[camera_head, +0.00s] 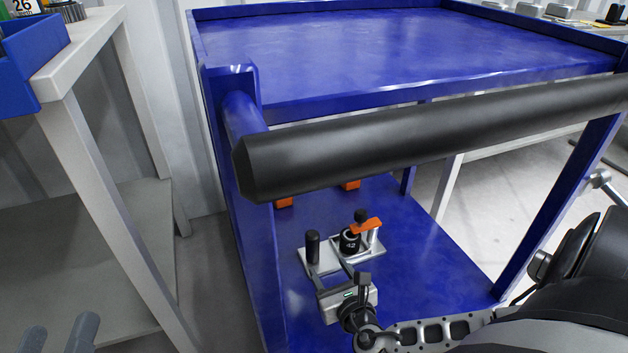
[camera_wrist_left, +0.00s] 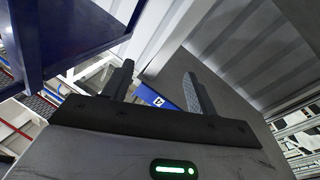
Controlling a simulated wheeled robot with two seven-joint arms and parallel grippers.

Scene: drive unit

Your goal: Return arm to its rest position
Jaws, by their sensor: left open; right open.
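My left gripper (camera_head: 58,338) shows only as two grey fingertips at the bottom left corner of the head view. In the left wrist view, its two fingers (camera_wrist_left: 158,85) stand wide apart with nothing held between them. My right arm comes in from the lower right. My right gripper (camera_head: 330,268) reaches over the lower shelf of the blue cart (camera_head: 420,238), with its green light showing. It is open at the near side of a small metal fixture (camera_head: 325,262) with black upright parts and an orange lever (camera_head: 366,227). I cannot tell whether its fingers touch the fixture.
A thick black bar (camera_head: 430,135) crosses the cart front above the right gripper. The cart's blue top tray (camera_head: 400,50) looks bare. A grey-framed table (camera_head: 85,150) with a blue bin (camera_head: 30,65) stands at left, near the left gripper.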

